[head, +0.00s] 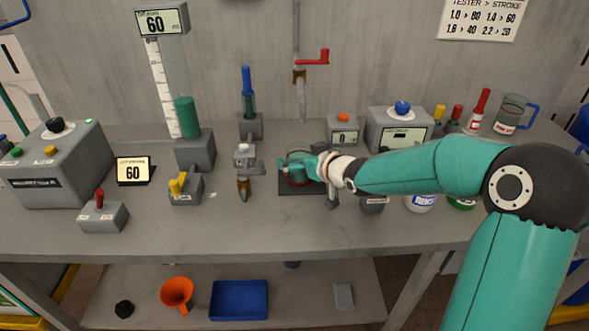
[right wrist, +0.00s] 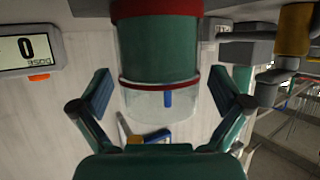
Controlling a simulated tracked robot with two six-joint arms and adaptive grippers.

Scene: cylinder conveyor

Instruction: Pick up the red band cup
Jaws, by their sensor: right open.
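The red band cup (right wrist: 160,55) is a clear cup holding green contents, with a red band around it and red at its base. It fills the upper middle of the right wrist view. In the head view the cup (head: 297,180) stands on a dark pad on the bench, partly hidden by my right gripper. My right gripper (head: 300,165) is at the cup. In the right wrist view its two blue-padded fingers (right wrist: 160,94) are spread on either side of the cup, with visible gaps. My left gripper is not in view.
A grey valve stand (head: 244,160) is just left of the cup. A pipe with a red lever (head: 316,57) hangs behind it. A dose display (head: 344,132) and a box with a blue knob (head: 400,128) stand behind. White and dark containers stand under my right forearm.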

